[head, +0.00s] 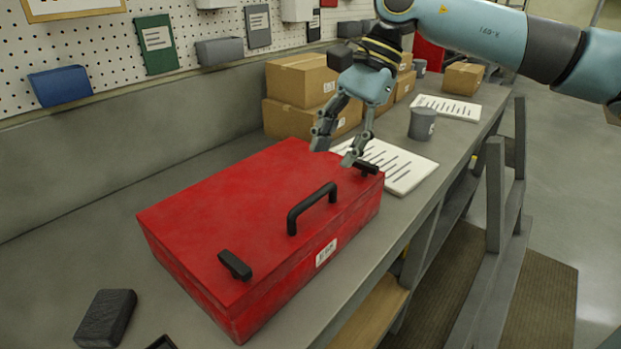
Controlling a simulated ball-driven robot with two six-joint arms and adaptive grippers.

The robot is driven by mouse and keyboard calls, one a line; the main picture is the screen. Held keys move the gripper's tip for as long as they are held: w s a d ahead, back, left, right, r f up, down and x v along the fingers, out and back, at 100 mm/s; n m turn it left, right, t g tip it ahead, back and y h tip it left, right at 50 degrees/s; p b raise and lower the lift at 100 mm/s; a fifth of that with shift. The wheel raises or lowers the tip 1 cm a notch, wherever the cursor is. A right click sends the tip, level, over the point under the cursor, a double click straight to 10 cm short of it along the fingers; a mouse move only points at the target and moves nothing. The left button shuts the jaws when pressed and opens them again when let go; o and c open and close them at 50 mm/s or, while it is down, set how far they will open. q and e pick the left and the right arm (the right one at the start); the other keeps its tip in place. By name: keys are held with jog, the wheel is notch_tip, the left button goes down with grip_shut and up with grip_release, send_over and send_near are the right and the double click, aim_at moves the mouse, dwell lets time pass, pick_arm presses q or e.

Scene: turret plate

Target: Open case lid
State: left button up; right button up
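A red case (215,215) lies on the grey workbench with its lid down. A black handle (312,207) stands on the lid near its front edge. A black latch (235,265) sits at the near end of that edge, and another black latch (367,168) sits at the far end. My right gripper (337,150) points down over the far end of the case, just left of the far latch. Its two fingers are apart with nothing between them. I cannot tell whether the fingertips touch the lid. My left gripper is not in view.
Cardboard boxes (302,80) stand behind the case. A white printed sheet (400,165) and a grey cylinder (422,123) lie beyond its far end. A dark block (105,318) is at the near left. A pegboard (100,50) with bins backs the bench.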

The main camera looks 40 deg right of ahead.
aim_at(314, 196)
jog(key=p+x, duration=0.1)
jog(key=x, duration=0.5)
jog(key=shift+w+a+f+p, duration=0.1)
jog(key=shift+a+f+p, duration=0.1)
jog(key=shift+f+p, duration=0.1)
jog(key=shift+a+f, duration=0.15)
jog(key=shift+f, duration=0.45)
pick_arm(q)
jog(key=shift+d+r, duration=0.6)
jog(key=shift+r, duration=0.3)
pick_arm(e)
jog(key=shift+c, duration=0.9)
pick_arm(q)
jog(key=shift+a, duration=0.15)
pick_arm(e)
grip_shut()
